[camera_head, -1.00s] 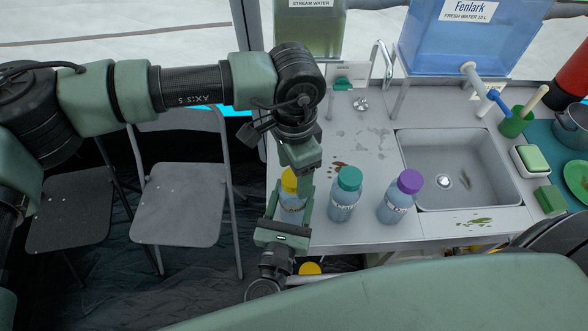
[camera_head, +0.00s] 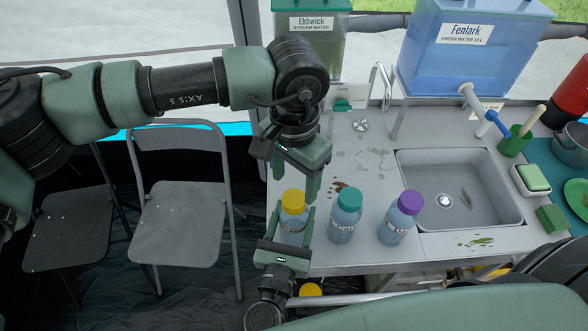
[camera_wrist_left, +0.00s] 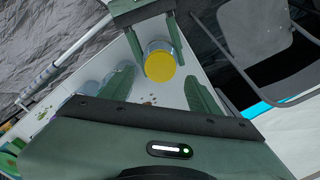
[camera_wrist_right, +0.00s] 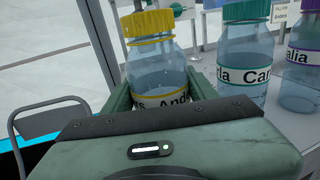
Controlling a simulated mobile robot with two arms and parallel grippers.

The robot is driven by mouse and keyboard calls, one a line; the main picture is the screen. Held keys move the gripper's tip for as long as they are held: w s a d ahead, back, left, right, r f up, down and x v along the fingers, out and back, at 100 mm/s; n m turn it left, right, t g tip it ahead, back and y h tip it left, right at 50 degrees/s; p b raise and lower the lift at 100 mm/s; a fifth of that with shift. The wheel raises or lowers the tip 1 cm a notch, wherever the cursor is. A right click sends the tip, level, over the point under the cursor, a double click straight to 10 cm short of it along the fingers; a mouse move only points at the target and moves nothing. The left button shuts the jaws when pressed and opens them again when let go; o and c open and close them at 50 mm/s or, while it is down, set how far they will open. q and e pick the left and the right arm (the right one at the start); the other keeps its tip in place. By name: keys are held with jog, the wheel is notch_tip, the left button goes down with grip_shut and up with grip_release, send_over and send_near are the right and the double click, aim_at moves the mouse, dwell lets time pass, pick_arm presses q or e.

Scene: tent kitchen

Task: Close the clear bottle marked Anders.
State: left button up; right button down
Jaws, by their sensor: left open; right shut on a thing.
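The clear bottle marked Anders (camera_head: 291,236) stands upright near the counter's front left corner. Its yellow cap (camera_head: 293,200) sits on its mouth; how tight it is I cannot tell. The right wrist view shows its yellow-edged label (camera_wrist_right: 172,99), partly readable. My right gripper (camera_head: 290,219) is shut around the bottle's body from the front. My left gripper (camera_head: 295,183) is open and empty, pointing down just above the cap, apart from it. In the left wrist view the cap (camera_wrist_left: 160,66) shows from above, beyond the open fingers.
A green-capped bottle (camera_head: 345,217) and a purple-capped bottle (camera_head: 400,219) stand close to the right. Further right is the sink (camera_head: 462,190). Water tanks (camera_head: 470,50) stand behind. A folding chair (camera_head: 180,215) is left of the counter. Another yellow round thing (camera_head: 310,289) shows below the counter edge.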

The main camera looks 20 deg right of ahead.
pick_arm(q)
jog(key=n, duration=0.4)
jog(key=shift+r+n, duration=0.15)
jog(key=shift+n, duration=0.15)
jog(key=n, duration=0.4)
jog(key=shift+r, duration=0.1)
jog(key=n, duration=0.7)
jog(key=shift+r, duration=0.2)
jog(key=n, duration=0.4)
jog(key=shift+r, duration=0.1)
jog(key=n, duration=0.4)
jog(key=shift+r+n, duration=0.15)
jog(key=shift+n, duration=0.15)
jog(key=n, duration=0.6)
jog(key=shift+r+n, duration=0.15)
jog(key=shift+n, duration=0.15)
jog(key=n, duration=0.6)
jog(key=shift+r+n, duration=0.2)
jog(key=shift+n, duration=0.1)
jog(key=n, duration=0.4)
jog(key=shift+r, duration=0.1)
jog(key=n, duration=0.6)
jog(key=shift+r+n, duration=0.2)
jog(key=shift+n, duration=0.2)
jog(key=n, duration=0.5)
jog(key=shift+r, duration=0.15)
